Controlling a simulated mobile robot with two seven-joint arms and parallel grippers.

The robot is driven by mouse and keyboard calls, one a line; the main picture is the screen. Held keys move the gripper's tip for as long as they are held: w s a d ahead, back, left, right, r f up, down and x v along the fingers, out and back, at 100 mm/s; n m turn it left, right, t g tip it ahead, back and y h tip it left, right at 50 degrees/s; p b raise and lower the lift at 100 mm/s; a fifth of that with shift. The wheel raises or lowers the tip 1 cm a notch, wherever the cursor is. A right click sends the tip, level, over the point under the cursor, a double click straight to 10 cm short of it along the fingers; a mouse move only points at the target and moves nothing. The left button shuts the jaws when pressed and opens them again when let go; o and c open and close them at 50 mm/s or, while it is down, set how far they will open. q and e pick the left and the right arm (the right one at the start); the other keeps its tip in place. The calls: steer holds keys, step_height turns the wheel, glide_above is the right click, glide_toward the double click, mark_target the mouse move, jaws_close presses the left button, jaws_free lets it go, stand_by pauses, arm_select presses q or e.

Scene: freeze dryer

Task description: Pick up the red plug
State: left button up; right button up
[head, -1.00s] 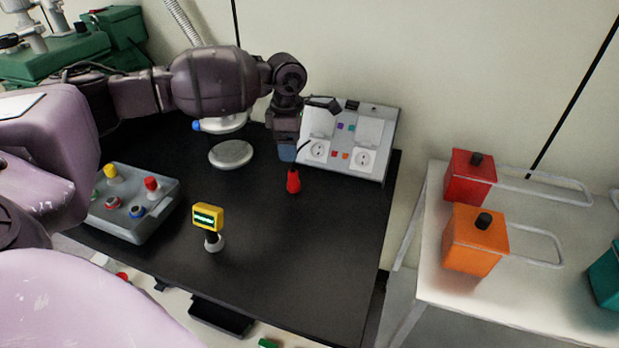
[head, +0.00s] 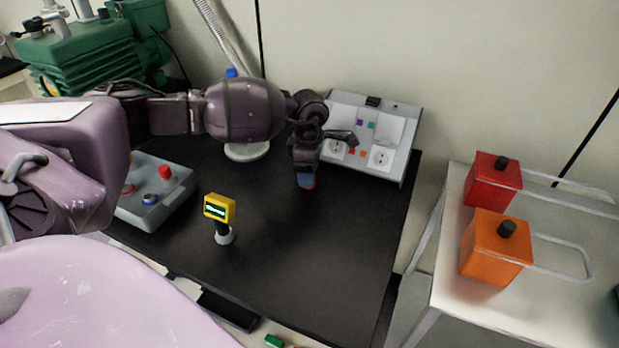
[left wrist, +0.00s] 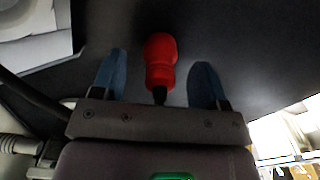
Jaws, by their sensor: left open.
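The red plug (left wrist: 160,62) stands out in the left wrist view, between the two blue fingertips of my left gripper (left wrist: 158,80). A gap shows on each side of it, so the jaws are open around it and not closed on it. In the head view my left gripper (head: 306,181) points down over the black table (head: 290,250), in front of the socket panel (head: 358,150). My right gripper is not in view.
A yellow display on a stand (head: 219,207) and a grey button box (head: 155,195) stand to the left on the table. A red box (head: 490,183) and an orange box (head: 493,250) sit on a white table at the right. The table's front right is clear.

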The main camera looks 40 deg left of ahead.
arm_select(q)
steer(key=shift+f, duration=0.95)
steer(key=shift+r, duration=0.1)
steer(key=c, duration=1)
